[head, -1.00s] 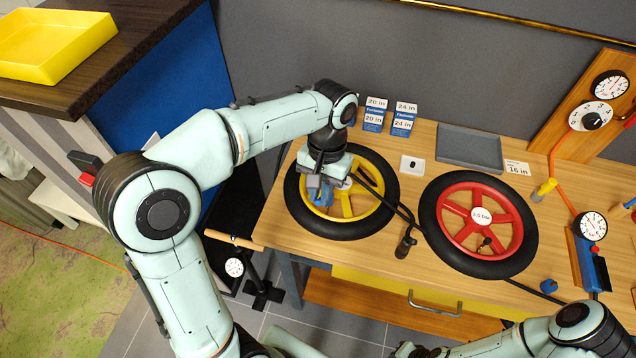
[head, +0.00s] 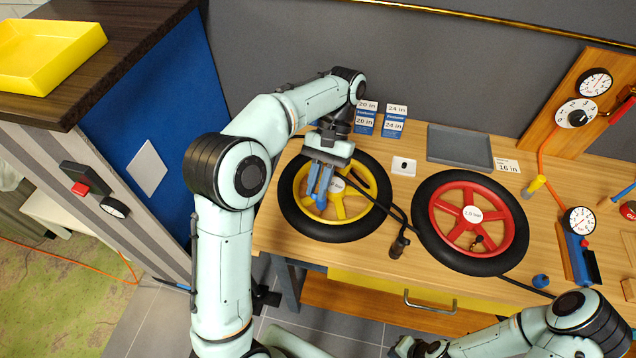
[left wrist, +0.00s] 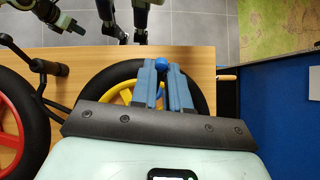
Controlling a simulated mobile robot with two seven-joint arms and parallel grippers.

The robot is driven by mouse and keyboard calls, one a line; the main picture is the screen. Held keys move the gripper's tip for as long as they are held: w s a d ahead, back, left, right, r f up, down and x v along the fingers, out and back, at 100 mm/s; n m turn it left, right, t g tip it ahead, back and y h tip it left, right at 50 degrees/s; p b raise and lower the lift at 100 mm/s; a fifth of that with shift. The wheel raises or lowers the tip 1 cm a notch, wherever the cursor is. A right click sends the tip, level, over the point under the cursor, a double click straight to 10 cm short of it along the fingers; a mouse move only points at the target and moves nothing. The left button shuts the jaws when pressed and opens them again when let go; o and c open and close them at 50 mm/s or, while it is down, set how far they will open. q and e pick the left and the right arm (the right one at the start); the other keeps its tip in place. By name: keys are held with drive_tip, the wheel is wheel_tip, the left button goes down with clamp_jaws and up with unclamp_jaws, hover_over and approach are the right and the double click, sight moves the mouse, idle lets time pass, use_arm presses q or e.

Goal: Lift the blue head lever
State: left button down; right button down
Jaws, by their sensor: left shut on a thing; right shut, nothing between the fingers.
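My left gripper (head: 322,190) is over the near-left part of the yellow-rimmed wheel (head: 345,232), which lies flat on the workbench. Its grey-blue fingers are shut on a small blue rounded piece, which I take to be the blue head lever (left wrist: 160,65). It shows at the fingertips in the left wrist view and as a blue tip in the head view (head: 321,203). The rest of the head is hidden by the fingers. My right gripper (head: 408,347) is low at the bottom edge, away from the wheels, shut and only partly visible.
A black hose (head: 375,203) runs from the yellow wheel past a dark upright fitting (head: 399,246). A red wheel (head: 442,232) lies to the right. A grey tray (head: 460,148) and size cards (head: 393,125) stand behind. A gauge board (head: 578,100) is at the right.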

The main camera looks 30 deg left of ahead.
use_arm(q)
drive_tip(key=c, duration=1.2)
unclamp_jaws()
drive_tip(key=shift+s, duration=0.1)
